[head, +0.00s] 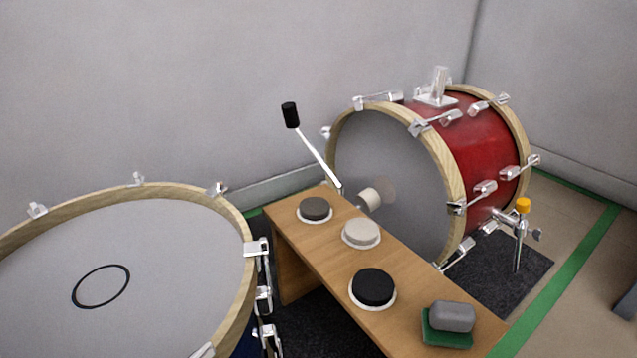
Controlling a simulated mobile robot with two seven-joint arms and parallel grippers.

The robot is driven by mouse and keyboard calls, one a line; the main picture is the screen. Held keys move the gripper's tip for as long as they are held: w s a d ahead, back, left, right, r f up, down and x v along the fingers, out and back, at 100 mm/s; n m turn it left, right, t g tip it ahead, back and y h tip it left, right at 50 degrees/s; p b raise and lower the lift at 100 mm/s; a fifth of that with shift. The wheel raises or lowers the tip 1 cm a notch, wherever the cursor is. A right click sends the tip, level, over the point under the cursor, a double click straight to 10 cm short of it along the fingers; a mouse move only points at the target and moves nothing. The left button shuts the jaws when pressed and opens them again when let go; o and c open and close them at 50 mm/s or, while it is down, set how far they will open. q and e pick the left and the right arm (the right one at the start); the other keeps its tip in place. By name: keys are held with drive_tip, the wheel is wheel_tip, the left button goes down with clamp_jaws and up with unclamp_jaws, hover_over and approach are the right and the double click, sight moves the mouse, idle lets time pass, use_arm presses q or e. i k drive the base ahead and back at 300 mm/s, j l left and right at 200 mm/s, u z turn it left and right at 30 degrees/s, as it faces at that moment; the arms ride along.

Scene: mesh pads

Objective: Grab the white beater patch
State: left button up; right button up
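An off-white round pad (361,232) lies on a pale disc on the wooden bench (310,257), between a grey-brown round pad (315,209) and a black round pad (373,287). A small white cylinder (370,198) shows in front of the red bass drum's grey head (385,150), beside a faint, see-through round patch (386,190). I cannot tell whether the cylinder touches the head. Neither of my grippers is in view.
A grey block (451,316) sits on a green base (448,334) at the bench's near right end. A large drum (190,240) stands at left. A black-tipped rod (312,148) rises behind the bench. A yellow-capped metal leg (519,225) stands right of the red drum (485,140).

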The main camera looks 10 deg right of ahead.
sight(360, 233)
drive_tip(key=i+l+u, duration=0.25)
drive_tip(key=l+u, duration=0.2)
drive_tip(key=l, duration=0.25)
drive_tip(key=i+l+u, duration=0.25)
drive_tip(key=l, duration=0.2)
drive_tip(key=k, duration=0.05)
